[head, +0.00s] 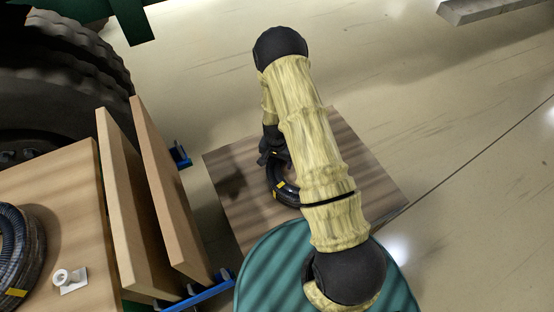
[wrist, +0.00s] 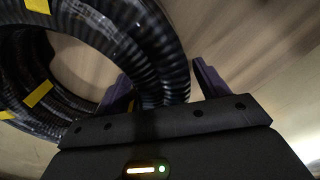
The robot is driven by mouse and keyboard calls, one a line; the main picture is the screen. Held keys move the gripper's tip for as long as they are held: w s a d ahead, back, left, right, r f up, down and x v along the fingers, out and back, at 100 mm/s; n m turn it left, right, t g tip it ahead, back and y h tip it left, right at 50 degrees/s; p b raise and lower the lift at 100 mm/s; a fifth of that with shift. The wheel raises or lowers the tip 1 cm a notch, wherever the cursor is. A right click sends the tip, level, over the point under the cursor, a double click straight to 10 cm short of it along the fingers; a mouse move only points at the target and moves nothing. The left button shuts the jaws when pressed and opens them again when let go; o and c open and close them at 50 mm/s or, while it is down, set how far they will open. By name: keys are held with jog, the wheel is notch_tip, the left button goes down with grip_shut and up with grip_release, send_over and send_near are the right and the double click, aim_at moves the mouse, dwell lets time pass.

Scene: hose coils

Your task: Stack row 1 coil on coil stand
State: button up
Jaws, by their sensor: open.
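A black ribbed hose coil (head: 283,193) with yellow tape bands lies on a square wooden top (head: 232,205) partly behind my arm. The same coil (wrist: 110,25) fills the upper left of the wrist view. My gripper (head: 275,148) is at the coil's far side. In the wrist view my gripper (wrist: 163,85) is open, with one finger on each side of a hose section; firm contact cannot be told. Another black coil (head: 18,245) with a yellow band lies on a wooden surface (head: 70,190) at the left edge, cut off by the frame. No label shows which is row 1.
Two upright wooden boards (head: 122,200) with blue brackets (head: 205,293) stand between the two wooden surfaces. A small white fitting (head: 68,278) lies near the left coil. A large tyre (head: 70,60) is at the upper left.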

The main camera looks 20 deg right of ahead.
jog(key=shift+r, duration=0.1)
dwell(0.3)
jog(key=shift+s+a+r+p, duration=0.1)
jog(key=shift+s+r+p, duration=0.05)
jog(key=shift+r+p, duration=2.9)
jog(key=shift+r+b, duration=0.35)
jog(key=shift+r, duration=0.05)
notch_tip(320, 180, up, 17)
jog(key=shift+s+a+r+p, duration=0.15)
jog(key=shift+s+a+p, duration=0.1)
jog(key=shift+p, duration=0.1)
jog(key=s+r+n+t+p, duration=0.1)
jog(key=s+r+n+p, duration=0.2)
jog(key=r, duration=0.8)
jog(key=s+r+n+t+p, duration=0.1)
jog(key=s+r+n+p, duration=0.2)
jog(key=s+r+p, duration=0.4)
jog(key=s+r, duration=0.5)
jog(key=shift+s+d+n, duration=0.25)
jog(key=shift+d+n, duration=0.15)
